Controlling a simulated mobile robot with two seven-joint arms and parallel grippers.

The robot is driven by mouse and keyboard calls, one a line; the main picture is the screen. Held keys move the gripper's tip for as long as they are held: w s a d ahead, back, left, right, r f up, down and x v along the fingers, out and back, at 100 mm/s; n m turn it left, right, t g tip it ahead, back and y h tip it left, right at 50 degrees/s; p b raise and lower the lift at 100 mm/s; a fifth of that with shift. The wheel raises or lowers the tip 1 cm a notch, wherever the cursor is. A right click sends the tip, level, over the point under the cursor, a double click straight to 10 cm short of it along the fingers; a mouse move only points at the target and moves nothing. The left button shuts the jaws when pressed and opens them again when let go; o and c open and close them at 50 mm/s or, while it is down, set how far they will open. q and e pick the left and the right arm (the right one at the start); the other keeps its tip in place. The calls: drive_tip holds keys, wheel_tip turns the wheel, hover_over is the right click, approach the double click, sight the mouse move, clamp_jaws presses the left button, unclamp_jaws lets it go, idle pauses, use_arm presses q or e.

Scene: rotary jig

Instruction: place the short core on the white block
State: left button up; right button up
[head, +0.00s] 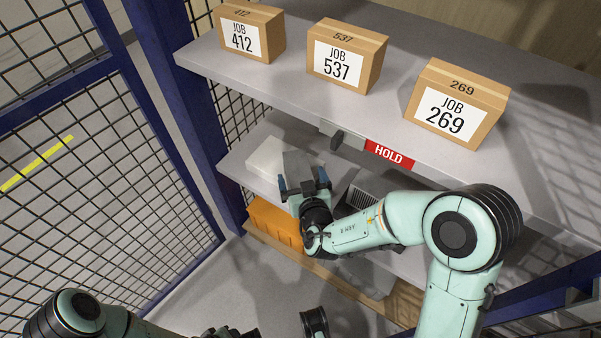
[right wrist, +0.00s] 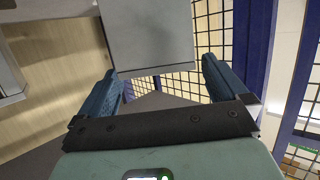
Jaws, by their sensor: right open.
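The white block (head: 266,153) lies on the middle shelf at its left end, partly covered by a grey block. That plain grey block, which I take for the short core (head: 301,163), shows just beyond my right fingertips, over the white block's right part. I cannot tell whether the two touch. My right gripper (head: 303,180) is open, with its blue fingers apart. In the right wrist view the grey block (right wrist: 147,35) lies ahead of the open fingers (right wrist: 159,72), not gripped.
The upper shelf (head: 290,77) overhangs the middle one and bears boxes 412, 537 and 269. A red HOLD label (head: 389,153) is on its front edge. An orange bin (head: 273,224) stands below. A blue post (head: 200,110) and mesh close the left side.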

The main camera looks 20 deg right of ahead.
drive_tip(key=v, duration=0.5)
drive_tip(key=shift+s, duration=0.1)
idle(0.4)
